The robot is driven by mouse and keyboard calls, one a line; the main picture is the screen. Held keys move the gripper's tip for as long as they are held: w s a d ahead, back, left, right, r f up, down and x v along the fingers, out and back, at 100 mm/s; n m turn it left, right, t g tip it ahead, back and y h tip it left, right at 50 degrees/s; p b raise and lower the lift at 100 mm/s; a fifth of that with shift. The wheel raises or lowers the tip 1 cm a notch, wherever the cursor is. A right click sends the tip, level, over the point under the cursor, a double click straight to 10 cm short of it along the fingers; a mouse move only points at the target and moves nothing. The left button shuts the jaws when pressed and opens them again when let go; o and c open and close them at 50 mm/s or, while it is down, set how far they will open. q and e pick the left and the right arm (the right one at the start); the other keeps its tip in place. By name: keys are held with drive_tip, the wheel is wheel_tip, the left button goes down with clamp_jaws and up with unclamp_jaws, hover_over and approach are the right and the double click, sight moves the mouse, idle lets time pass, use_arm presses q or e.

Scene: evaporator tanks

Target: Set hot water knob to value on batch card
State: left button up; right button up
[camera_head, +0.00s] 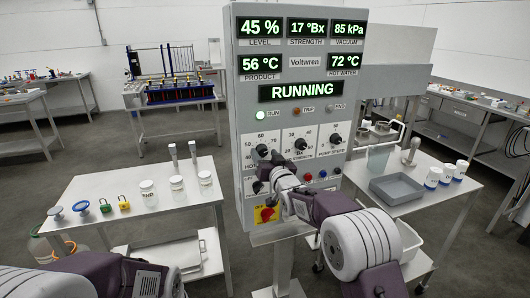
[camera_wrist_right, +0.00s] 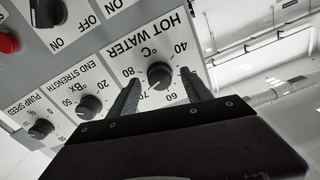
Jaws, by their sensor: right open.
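The black hot water knob (camera_head: 262,150) is at the left of the knob row on the grey control panel (camera_head: 243,120). In the right wrist view the hot water knob (camera_wrist_right: 160,75) sits on its white dial plate, which appears upside down with marks from 40 to 80. My right gripper (camera_head: 268,166) is at the panel, open. In the right wrist view its fingertips (camera_wrist_right: 159,80) stand on either side of the knob, with gaps visible. The knob's pointer is too small to read. The hot water display (camera_head: 343,62) reads 72 °C. I cannot make out a batch card. My left gripper is out of view.
The end strength knob (camera_head: 300,144) and pump speed knob (camera_head: 335,139) are close to the right. Several buttons and a red-yellow switch (camera_head: 266,213) lie below.

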drive_tip(key=shift+w, duration=0.2)
drive_tip(key=shift+s, duration=0.1)
clamp_jaws()
drive_tip(key=shift+f+n+b, duration=0.2)
drive_tip(key=shift+n+b, duration=0.4)
drive_tip(key=shift+b, duration=0.25)
drive_tip(key=shift+n+b, duration=1.1)
drive_tip(key=shift+n, duration=0.1)
drive_tip(key=shift+r+n+b, duration=0.15)
drive_tip(key=shift+n+b, duration=1.6)
drive_tip(key=shift+n, duration=0.55)
unclamp_jaws()
